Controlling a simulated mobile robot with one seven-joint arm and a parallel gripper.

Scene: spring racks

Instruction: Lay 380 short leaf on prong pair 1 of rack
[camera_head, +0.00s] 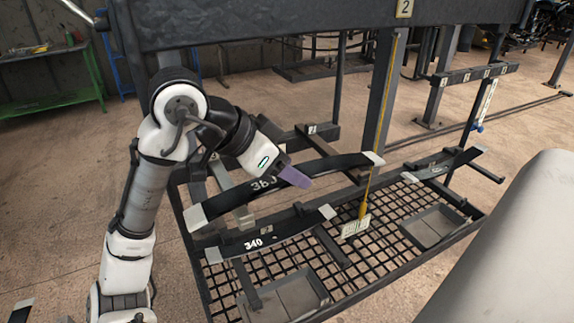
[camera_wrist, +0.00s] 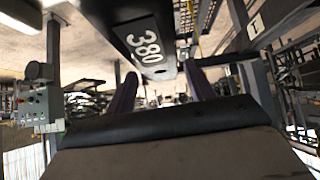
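The 380 leaf (camera_head: 243,192) is a long dark curved strip with pale ends, lying across the near rack (camera_head: 197,262). Its number is partly hidden in the head view; 380 reads clearly on the leaf in the wrist view (camera_wrist: 143,42). My gripper (camera_head: 301,182) with purple fingers is at the middle of this leaf, just right of its number. In the wrist view the fingers (camera_wrist: 160,80) stand apart, with gaps beside the leaf, so it looks open. I cannot tell whether a finger touches the leaf. Prong pair 1 cannot be made out clearly.
A 340 leaf (camera_head: 280,230) lies in front of the 380 leaf, and another dark leaf (camera_head: 445,165) lies at the right. A dark beam (camera_head: 270,22) crosses above, and a large pale rounded body (camera_head: 515,245) fills the right.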

